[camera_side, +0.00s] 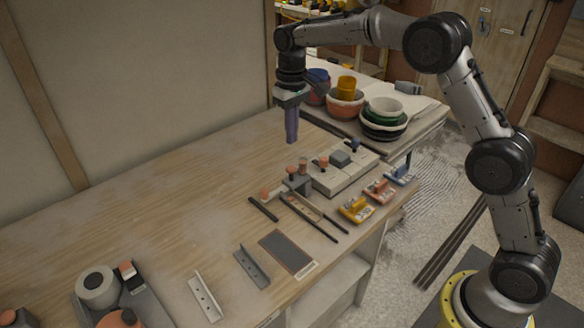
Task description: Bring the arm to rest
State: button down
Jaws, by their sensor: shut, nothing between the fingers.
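My gripper (291,137) hangs pointing down above the wooden workbench (175,190), near its back right part. Its fingers are shut with nothing between them. The fingertips are apart from the bench and from everything on it. My arm arches in from the right side of the picture, with its base at the lower right.
Stacked bowls (384,118) and an orange bowl (345,104) stand right of my gripper. The bench's left middle is clear.

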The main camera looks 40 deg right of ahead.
jog(key=s+d+r+t, duration=0.1)
jog(key=s+r+t, duration=0.3)
jog(key=s+r, duration=1.25)
jog(key=s+f+t, duration=0.1)
jog(key=s, duration=1.1)
jog(key=s+f, duration=0.7)
jog(key=f, duration=0.2)
jog(key=shift+s+d+t, duration=0.25)
jog(key=shift+s+t, duration=0.05)
